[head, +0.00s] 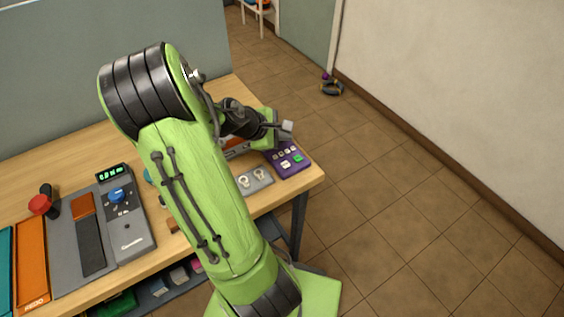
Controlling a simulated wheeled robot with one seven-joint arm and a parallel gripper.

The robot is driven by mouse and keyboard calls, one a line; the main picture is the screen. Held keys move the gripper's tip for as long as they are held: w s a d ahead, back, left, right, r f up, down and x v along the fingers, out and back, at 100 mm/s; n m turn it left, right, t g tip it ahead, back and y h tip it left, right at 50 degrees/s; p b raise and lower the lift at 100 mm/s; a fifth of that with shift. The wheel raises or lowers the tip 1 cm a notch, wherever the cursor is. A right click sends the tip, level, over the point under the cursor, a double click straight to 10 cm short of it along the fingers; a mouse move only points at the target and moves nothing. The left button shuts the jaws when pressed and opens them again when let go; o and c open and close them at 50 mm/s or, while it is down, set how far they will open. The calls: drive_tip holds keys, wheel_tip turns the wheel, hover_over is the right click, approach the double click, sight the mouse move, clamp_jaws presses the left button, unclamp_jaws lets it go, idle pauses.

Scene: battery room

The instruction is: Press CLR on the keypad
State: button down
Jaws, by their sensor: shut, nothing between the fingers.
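A purple panel (302,168) with several small buttons sits at the right end of the wooden table and looks like the keypad. It has a green button (298,158) and a white button (285,164) towards its front, with a row of smaller keys behind them. Its labels are too small to read, so I cannot tell which key is CLR. My gripper (288,127) is shut and empty, above and just behind the panel in the picture. My green arm crosses the table and hides part of it.
A grey panel with two round white parts (255,180) lies left of the purple panel. The table (315,176) ends just right of the purple panel; open tiled floor lies beyond.

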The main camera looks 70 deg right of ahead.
sight(283, 166)
wheel_tip(283, 166, down, 8)
drive_tip(key=b, duration=0.8)
drive_tip(key=shift+f, duration=0.45)
idle(1.2)
drive_tip(key=shift+f+b, duration=0.3)
drive_tip(key=shift+f, duration=0.1)
drive_tip(key=shift+f, duration=0.45)
idle(0.4)
drive_tip(key=shift+r, duration=0.2)
drive_tip(key=shift+r+p, duration=0.65)
drive_tip(key=shift+r, duration=0.05)
